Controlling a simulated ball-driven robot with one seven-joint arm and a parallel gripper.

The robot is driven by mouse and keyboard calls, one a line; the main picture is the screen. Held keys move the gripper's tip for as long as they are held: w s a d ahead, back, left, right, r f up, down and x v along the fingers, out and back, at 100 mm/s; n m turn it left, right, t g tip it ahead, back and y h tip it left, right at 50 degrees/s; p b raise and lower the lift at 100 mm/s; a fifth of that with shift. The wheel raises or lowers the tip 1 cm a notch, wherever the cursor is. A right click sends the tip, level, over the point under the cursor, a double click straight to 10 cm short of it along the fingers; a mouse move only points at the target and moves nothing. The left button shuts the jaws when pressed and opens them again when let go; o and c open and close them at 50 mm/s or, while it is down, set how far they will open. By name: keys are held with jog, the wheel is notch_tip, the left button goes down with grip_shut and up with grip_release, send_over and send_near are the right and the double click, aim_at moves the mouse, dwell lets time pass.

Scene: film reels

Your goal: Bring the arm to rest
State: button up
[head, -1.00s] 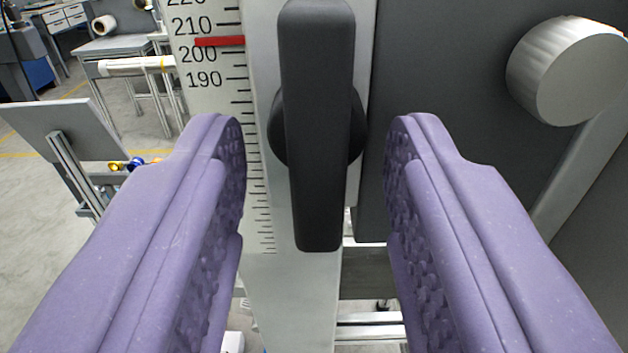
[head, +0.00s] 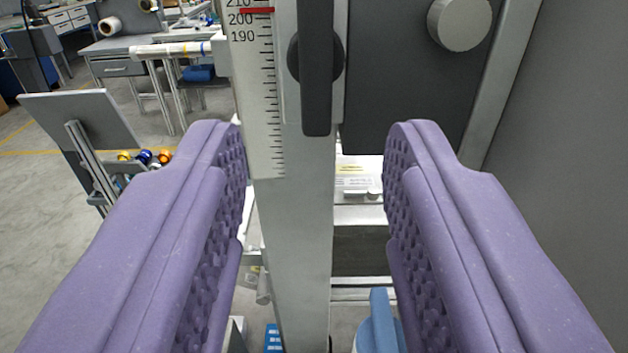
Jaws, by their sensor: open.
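My gripper (head: 313,150) is open, with its two purple padded fingers spread wide and nothing between them. Beyond the fingertips a black handle (head: 317,75) hangs upright on a pale metal post (head: 300,230). The gripper is apart from the handle, which sits above and beyond the fingertips. A ruler scale (head: 256,100) runs down the left of the post, and a red marker (head: 257,10) stands a little above 200.
A dark panel (head: 405,90) with a silver round knob (head: 460,22) is at the upper right, beside a grey wall (head: 570,140). A tilted grey board (head: 85,120) stands at the left. Workbenches (head: 115,48) stand farther back. Open floor (head: 40,230) shows at the left.

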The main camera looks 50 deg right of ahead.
jog(key=w+a+r+n+t+y, duration=0.4)
jog(key=a+r+y, duration=0.4)
jog(key=a+r, duration=0.6)
jog(key=s+a+r+n+y, duration=0.5)
jog(key=s+a+r+n, duration=0.1)
jog(key=s+a+r, duration=1)
notch_tip(320, 180, up, 4)
jog(key=shift+a+f+y, duration=0.1)
jog(key=shift+a+y, duration=0.2)
jog(key=shift+a, duration=0.45)
